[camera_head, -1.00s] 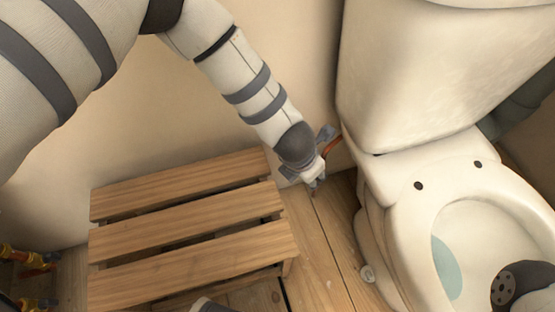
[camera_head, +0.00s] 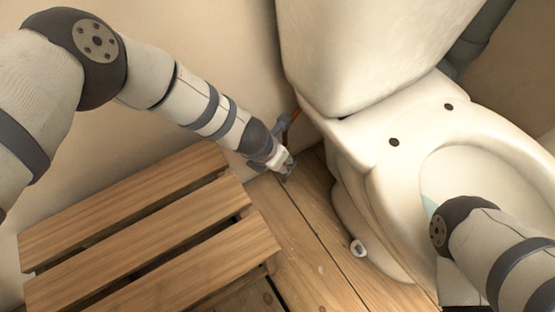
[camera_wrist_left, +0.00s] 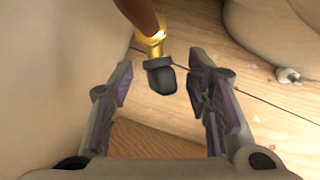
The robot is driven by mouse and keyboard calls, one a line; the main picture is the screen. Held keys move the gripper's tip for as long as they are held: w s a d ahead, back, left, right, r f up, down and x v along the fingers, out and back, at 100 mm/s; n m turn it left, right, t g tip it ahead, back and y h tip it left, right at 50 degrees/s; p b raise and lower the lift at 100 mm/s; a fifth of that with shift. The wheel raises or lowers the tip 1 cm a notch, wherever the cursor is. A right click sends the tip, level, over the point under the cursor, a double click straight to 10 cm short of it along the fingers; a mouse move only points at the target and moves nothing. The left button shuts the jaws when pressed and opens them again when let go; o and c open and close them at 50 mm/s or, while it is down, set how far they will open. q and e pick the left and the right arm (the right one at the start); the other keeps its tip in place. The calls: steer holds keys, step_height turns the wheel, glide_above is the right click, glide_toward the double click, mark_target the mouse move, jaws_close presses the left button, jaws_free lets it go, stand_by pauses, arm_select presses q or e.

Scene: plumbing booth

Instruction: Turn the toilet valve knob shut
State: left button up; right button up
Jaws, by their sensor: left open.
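The valve knob (camera_wrist_left: 161,77) is small and dark grey. It sits at the end of a brass valve body (camera_wrist_left: 151,45) under a reddish-brown pipe (camera_wrist_left: 140,12) in the left wrist view. My left gripper (camera_wrist_left: 159,88) is open, with its fingers to the left and right of the knob and visible gaps on both sides. In the head view my left gripper (camera_head: 284,164) is low by the wall, left of the toilet (camera_head: 365,150). The knob is hidden there; part of the pipe (camera_head: 291,120) shows. My right arm crosses the bowl, its gripper out of view.
A slatted wooden bench (camera_head: 150,235) stands left of my left gripper, close to the wall (camera_head: 215,50). Bare floorboards (camera_head: 305,235) lie between bench and toilet. A small white cap (camera_head: 357,247) is at the toilet's foot.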

arm_select(q)
steer(key=shift+r, duration=0.1)
steer(key=shift+c, duration=0.4)
jaws_close()
steer(key=shift+s+d, duration=0.15)
stand_by(0.6)
steer(key=shift+o, duration=0.4)
jaws_free()
steer(key=v, duration=1.2)
